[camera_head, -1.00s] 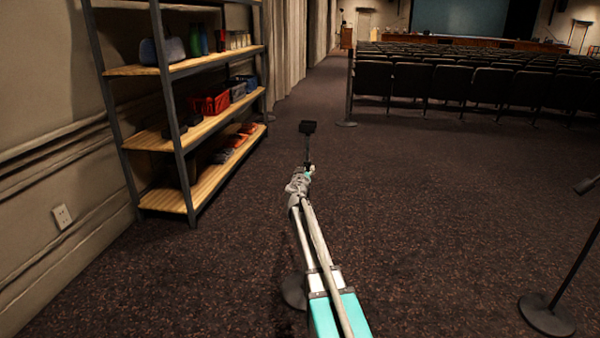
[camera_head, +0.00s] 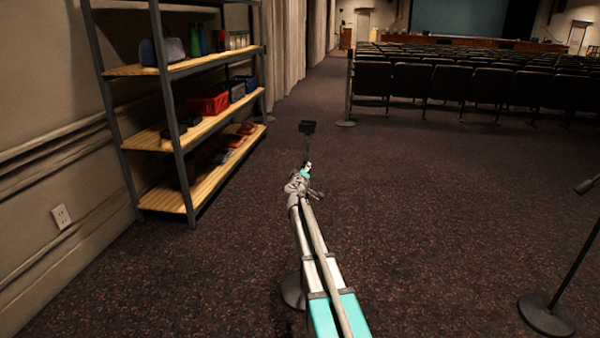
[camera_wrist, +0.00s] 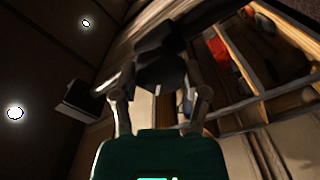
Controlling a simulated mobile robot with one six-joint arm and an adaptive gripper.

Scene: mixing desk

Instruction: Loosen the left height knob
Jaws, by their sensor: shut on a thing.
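A slim dark stand rises beyond my arm in the head view, with a small black box-shaped head (camera_head: 307,128) on top. Its round base (camera_head: 292,291) shows beside my arm low in the picture. My gripper (camera_head: 307,163) is at the stand's pole, below the black head. In the wrist view my gripper (camera_wrist: 158,68) is shut on a dark, blocky thing (camera_wrist: 162,76) between its fingers, which I take to be the left height knob. Its outline is dim, and the fingertips' contact is partly hidden. The knob is too small to make out in the head view.
A metal shelf with wooden boards (camera_head: 160,203) and several bins stands at the left wall. Another stand with a round base (camera_head: 547,315) is at the right. Rows of dark seats (camera_head: 470,85) fill the back. The carpet between is clear.

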